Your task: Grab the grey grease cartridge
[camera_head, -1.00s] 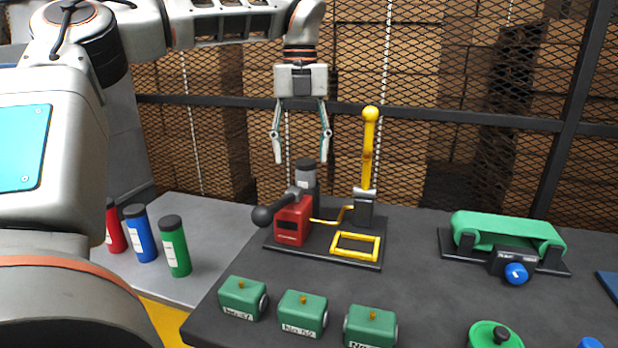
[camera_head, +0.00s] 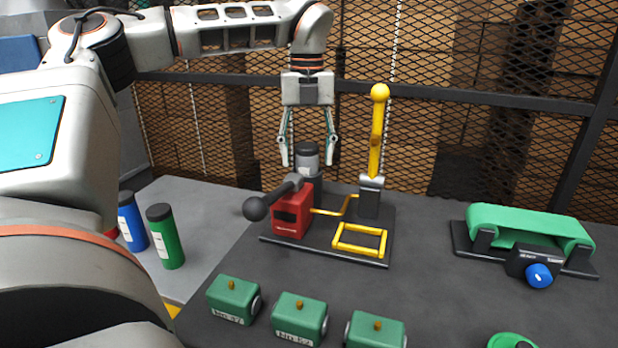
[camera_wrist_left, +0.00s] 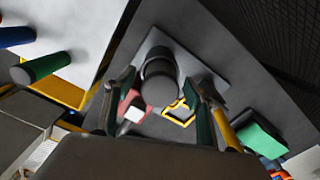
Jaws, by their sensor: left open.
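The grey grease cartridge (camera_head: 307,159) with a dark cap stands upright in the dark holder at the back of the red pump station (camera_head: 291,213). My left gripper (camera_head: 308,158) points down over it, open, with one finger on each side of the cartridge's upper part. In the left wrist view the dark cap of the cartridge (camera_wrist_left: 160,82) lies between the two open fingers. I cannot tell whether the fingers touch it. My right gripper is not in view.
A yellow lever (camera_head: 377,130) stands upright right of the cartridge. Blue (camera_head: 133,221) and green (camera_head: 165,236) cartridges stand on the grey table at left. Several green blocks (camera_head: 299,318) sit at the front. A green conveyor (camera_head: 528,229) is at right. A mesh fence is behind.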

